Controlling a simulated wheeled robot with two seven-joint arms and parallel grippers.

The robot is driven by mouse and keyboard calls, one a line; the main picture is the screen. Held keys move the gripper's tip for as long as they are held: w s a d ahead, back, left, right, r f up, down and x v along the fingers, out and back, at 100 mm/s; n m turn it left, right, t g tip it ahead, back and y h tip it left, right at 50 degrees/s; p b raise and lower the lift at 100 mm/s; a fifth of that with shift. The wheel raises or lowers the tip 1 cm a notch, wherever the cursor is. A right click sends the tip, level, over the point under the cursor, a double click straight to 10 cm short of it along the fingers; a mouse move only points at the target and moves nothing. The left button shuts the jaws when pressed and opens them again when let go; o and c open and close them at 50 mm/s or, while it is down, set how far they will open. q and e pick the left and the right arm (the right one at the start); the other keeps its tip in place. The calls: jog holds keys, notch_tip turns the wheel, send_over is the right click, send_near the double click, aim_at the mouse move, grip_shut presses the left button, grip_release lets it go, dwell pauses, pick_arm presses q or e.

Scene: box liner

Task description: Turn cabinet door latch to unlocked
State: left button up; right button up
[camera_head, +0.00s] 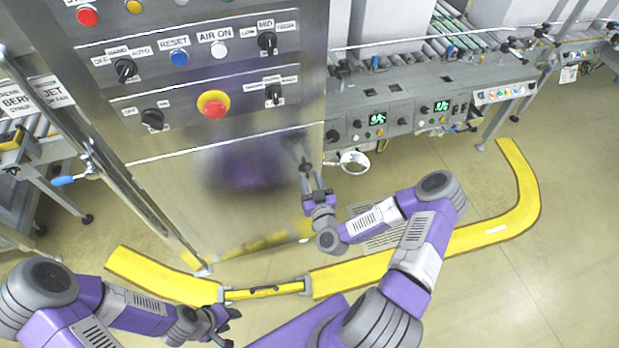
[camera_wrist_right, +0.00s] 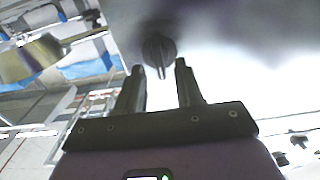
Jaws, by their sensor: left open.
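The cabinet door (camera_head: 200,200) is the shiny metal panel below the control panel. Its latch (camera_head: 306,167) is a small dark round knob near the door's right edge. In the right wrist view the latch (camera_wrist_right: 158,48) shows a raised fin pointing down the picture, toward the gap between my fingers. My right gripper (camera_head: 311,181) is just in front of the latch. In the right wrist view the right gripper (camera_wrist_right: 160,78) is open, its fingertips at the knob's lower edge; I cannot tell if they touch it. My left gripper (camera_head: 226,322) is open and empty, low and away from the door.
A control panel with a red emergency button (camera_head: 213,104) and several switches sits above the door. A yellow floor barrier (camera_head: 400,268) curves around the cabinet's front. A conveyor (camera_head: 430,85) stands at the right. Open floor lies at the lower right.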

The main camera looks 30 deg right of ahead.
jog(key=shift+x, duration=0.75)
grip_shut()
jog(key=shift+m, duration=0.4)
jog(key=m, duration=1.7)
jog(key=shift+d+f+b, duration=0.2)
jog(key=shift+f+b, duration=0.05)
jog(key=shift+b, duration=0.05)
jog(key=shift+m, duration=0.3)
